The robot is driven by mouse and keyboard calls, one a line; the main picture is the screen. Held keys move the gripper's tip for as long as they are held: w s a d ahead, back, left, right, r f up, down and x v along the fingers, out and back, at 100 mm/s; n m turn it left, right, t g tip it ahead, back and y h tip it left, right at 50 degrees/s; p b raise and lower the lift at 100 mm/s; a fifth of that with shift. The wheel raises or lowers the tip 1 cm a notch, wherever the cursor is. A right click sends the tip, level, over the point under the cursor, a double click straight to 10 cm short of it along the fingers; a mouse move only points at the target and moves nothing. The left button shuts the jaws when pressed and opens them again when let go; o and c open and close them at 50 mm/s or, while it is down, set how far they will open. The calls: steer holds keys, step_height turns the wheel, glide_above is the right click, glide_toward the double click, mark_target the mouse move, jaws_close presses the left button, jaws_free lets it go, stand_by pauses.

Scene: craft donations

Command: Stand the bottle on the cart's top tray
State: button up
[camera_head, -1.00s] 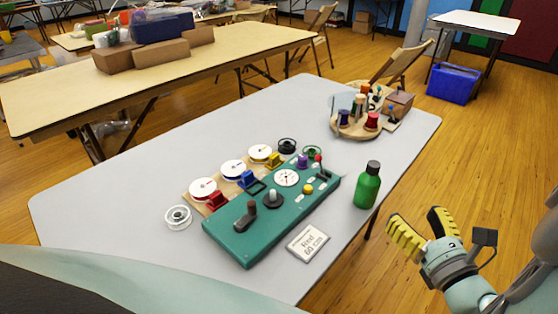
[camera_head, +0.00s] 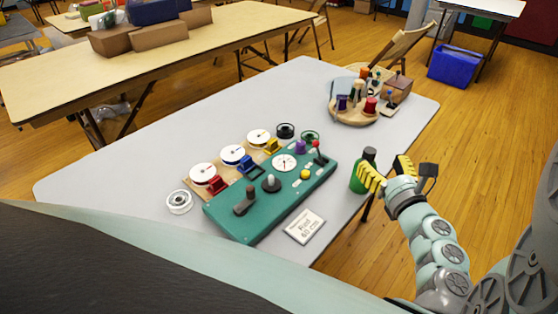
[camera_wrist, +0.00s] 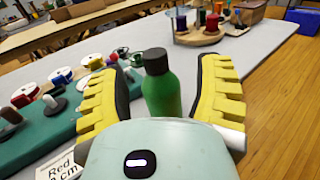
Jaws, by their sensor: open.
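The green bottle (camera_head: 359,179) with a dark cap stands upright on the grey table (camera_head: 130,165), near its right edge. In the wrist view the bottle (camera_wrist: 161,90) stands between the two yellow fingers, with a gap on each side. My gripper (camera_head: 386,172) is open at the bottle's right side, and one finger partly hides the bottle in the head view. The gripper also shows in the wrist view (camera_wrist: 160,98). The bottle's lower part is hidden by the gripper body in the wrist view. I cannot make out the cart or its top tray.
A teal control panel (camera_head: 240,218) with spools lies left of the bottle. A small card (camera_head: 305,226) lies in front. A round wooden carousel (camera_head: 352,117) with spools stands at the back right. A blue bin (camera_head: 451,65) is on the floor. Open floor lies right of the table.

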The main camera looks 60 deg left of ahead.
mark_target(372, 156)
steer(key=x, duration=0.4)
steer(key=shift+s+a+p, duration=0.2)
steer(key=shift+a+p, duration=0.15)
steer(key=shift+a, duration=0.15)
steer(key=shift+c, duration=0.2)
steer(key=shift+d, duration=0.1)
jaws_close()
